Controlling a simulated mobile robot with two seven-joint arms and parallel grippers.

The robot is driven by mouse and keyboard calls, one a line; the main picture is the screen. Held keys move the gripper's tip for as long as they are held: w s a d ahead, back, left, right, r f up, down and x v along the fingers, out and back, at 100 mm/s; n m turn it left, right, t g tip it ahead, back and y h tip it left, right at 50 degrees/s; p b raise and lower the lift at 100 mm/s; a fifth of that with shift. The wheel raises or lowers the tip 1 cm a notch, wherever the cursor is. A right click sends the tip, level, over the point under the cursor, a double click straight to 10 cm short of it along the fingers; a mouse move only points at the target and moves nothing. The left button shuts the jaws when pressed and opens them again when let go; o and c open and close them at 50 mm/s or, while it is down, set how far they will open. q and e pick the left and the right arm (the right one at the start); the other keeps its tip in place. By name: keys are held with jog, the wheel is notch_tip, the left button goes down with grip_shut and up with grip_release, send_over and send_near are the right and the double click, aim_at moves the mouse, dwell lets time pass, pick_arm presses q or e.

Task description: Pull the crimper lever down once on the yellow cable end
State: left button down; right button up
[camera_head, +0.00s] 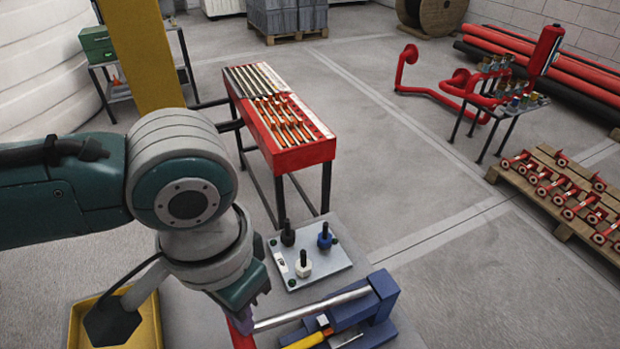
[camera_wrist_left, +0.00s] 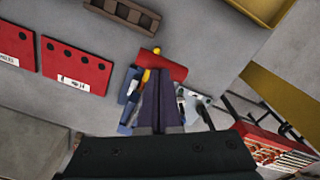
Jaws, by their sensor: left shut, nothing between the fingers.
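The crimper (camera_head: 378,300) is a blue body at the bottom of the head view. Its silver lever (camera_head: 310,309) runs left from it to a red grip (camera_head: 240,338), partly cut off by the frame edge. The yellow cable end (camera_head: 305,342) lies at the blue body, below the lever. My left gripper (camera_head: 243,322) is at the red grip, its fingers shut with nothing between them. In the left wrist view the closed fingertips (camera_wrist_left: 164,74) point at the red grip (camera_wrist_left: 165,63); whether they touch cannot be told. The right gripper is out of view.
A grey plate with black, blue and white fittings (camera_head: 303,262) lies just behind the crimper. A yellow tray (camera_head: 148,325) is at lower left. A red rack (camera_head: 300,157) stands beyond the bench. Red panels (camera_wrist_left: 75,68) show in the wrist view.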

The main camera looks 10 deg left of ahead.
aim_at(236, 331)
pick_arm(q)
jog(key=shift+s+a+f, duration=0.1)
jog(key=shift+f, duration=0.15)
jog(key=shift+s+a+f+b, duration=0.15)
jog(key=shift+f+b, duration=0.3)
jog(key=shift+f, duration=0.3)
jog(key=shift+s+a+f+b, duration=0.15)
jog(key=shift+f+b, duration=0.25)
jog(key=shift+f, duration=0.3)
jog(key=shift+w, duration=0.1)
jog(key=shift+f, duration=0.1)
jog(key=shift+f+b, duration=0.75)
jog(key=shift+f, duration=0.1)
notch_tip(236, 331, up, 17)
jog(key=p, duration=1.8)
jog(key=shift+p, duration=0.4)
